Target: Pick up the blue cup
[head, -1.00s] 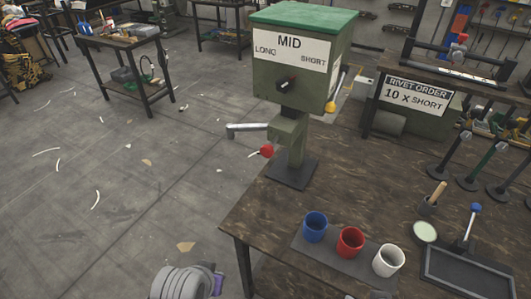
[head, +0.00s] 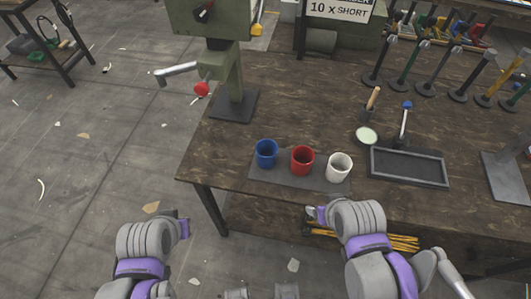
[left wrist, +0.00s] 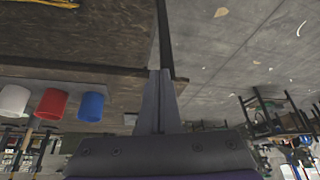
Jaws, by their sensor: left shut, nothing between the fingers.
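The blue cup (head: 266,154) stands upright on a dark mat (head: 314,182) near the table's front edge, left of the red cup (head: 302,160) and white cup (head: 339,167). In the upside-down left wrist view the blue cup (left wrist: 90,107) is left of my fingers and apart from them. My left gripper (left wrist: 160,76) is shut and empty. In the head view my left arm is in front of the table, lower left of the blue cup. My right gripper (head: 314,213) is at the table's front edge, below the cups; its fingers are too small to read.
A green press (head: 235,95) stands behind and left of the cups. A dark tray (head: 408,168), a pale round dish (head: 366,136) and several lever tools are to the right. Yellow rods (head: 390,242) lie under the table.

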